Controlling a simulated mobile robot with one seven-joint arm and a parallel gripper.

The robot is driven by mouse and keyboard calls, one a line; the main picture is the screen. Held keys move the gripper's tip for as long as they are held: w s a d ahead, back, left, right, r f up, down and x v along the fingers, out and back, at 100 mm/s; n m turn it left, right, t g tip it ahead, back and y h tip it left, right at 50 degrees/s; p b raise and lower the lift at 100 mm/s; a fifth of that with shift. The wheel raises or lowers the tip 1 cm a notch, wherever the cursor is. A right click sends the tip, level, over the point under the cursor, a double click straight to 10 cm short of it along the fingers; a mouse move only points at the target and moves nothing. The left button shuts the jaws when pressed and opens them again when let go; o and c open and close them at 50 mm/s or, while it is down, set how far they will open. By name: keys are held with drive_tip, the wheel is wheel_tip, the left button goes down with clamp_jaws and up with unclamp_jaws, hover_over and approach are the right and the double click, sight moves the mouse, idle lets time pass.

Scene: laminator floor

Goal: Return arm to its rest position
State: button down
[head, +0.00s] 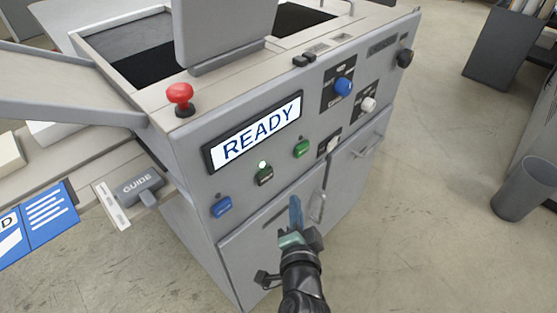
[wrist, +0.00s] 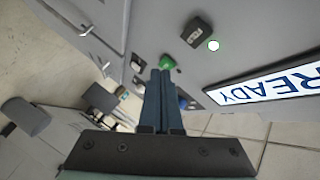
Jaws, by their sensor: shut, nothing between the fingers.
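My gripper (head: 296,203) is in front of the laminator's front panel in the head view, below the green button (head: 302,149). Its blue fingers are together and hold nothing; they also show shut in the wrist view (wrist: 162,74). The laminator (head: 205,165) is a grey cabinet with a display (head: 255,131) that reads READY. A small green light (head: 262,164) is lit above a dark button (head: 264,177). I cannot tell whether the fingertips touch the panel.
A blue button (head: 222,206), red emergency knob (head: 180,96), blue dial (head: 344,87) and white dial (head: 368,104) are on the machine. A GUIDE block (head: 140,185) and blue printed sheet (head: 45,220) lie at left. A grey bin (head: 525,188) stands right; the floor between is clear.

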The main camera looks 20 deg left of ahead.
drive_tip(key=w+d+r+n+t+h+p, duration=0.1)
drive_tip(key=w+d+r+n+t, duration=0.2)
drive_tip(key=r, duration=1.5)
drive_tip(key=d+r+n+t+h+p, duration=0.1)
drive_tip(key=d+r+n+t, duration=0.2)
drive_tip(key=r, duration=1.4)
drive_tip(key=s+d+r+t+h, duration=0.1)
drive_tip(key=s+d+r+t, duration=0.1)
drive_tip(key=s+r, duration=0.2)
drive_tip(key=s+d+r+t+h+p, duration=0.1)
drive_tip(key=s+r, duration=0.4)
drive_tip(key=r, duration=0.6)
drive_tip(key=s+d+r+t+h, duration=0.2)
drive_tip(key=s+d+r+t, duration=0.2)
drive_tip(key=r, duration=0.4)
drive_tip(key=shift+s+d+r+t+h, duration=0.15)
drive_tip(key=shift+d+r+t+h, duration=0.15)
drive_tip(key=shift+d+h, duration=0.1)
